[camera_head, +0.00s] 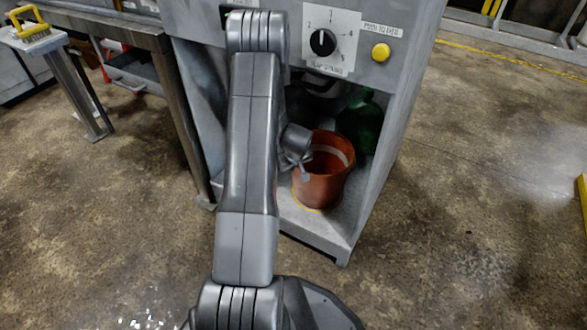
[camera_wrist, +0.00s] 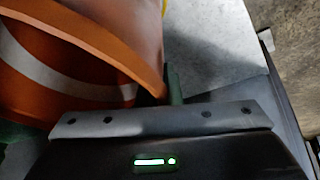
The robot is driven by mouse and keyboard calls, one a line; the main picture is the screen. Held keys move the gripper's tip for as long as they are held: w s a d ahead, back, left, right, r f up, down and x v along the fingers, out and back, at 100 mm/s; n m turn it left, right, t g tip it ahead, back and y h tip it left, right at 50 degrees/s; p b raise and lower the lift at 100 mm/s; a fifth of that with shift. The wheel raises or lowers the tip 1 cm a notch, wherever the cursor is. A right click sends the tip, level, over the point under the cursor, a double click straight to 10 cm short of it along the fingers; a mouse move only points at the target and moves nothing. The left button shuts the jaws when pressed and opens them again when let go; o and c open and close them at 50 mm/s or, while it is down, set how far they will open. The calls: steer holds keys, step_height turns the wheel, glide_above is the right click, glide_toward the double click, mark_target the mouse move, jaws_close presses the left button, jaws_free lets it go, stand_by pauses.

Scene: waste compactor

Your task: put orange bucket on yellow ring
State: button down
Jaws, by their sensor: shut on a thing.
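The orange bucket (camera_head: 322,180) stands upright on the lower shelf of the grey machine, and a pale band shows on its inner wall. A thin yellow line at the bucket's base, part of the yellow ring (camera_head: 312,208), shows at its front; the rest is hidden beneath the bucket. My gripper (camera_head: 302,166) is at the bucket's left rim, shut on it. In the wrist view the orange bucket (camera_wrist: 80,45) fills the upper left, its rim meeting my gripper (camera_wrist: 168,92). I cannot tell whether the bucket rests fully on the shelf.
A green bottle (camera_head: 358,122) stands behind the bucket, to the right. The machine's front panel with a black dial (camera_head: 323,42) and a yellow button (camera_head: 381,52) overhangs the shelf. Side walls flank the opening. A table with a yellow-handled brush (camera_head: 32,28) is at left.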

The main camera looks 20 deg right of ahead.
steer(key=shift+f, duration=0.1)
steer(key=c, duration=1.6)
jaws_free()
steer(key=p+v, duration=0.3)
steer(key=v, duration=0.9)
steer(key=shift+p, duration=0.35)
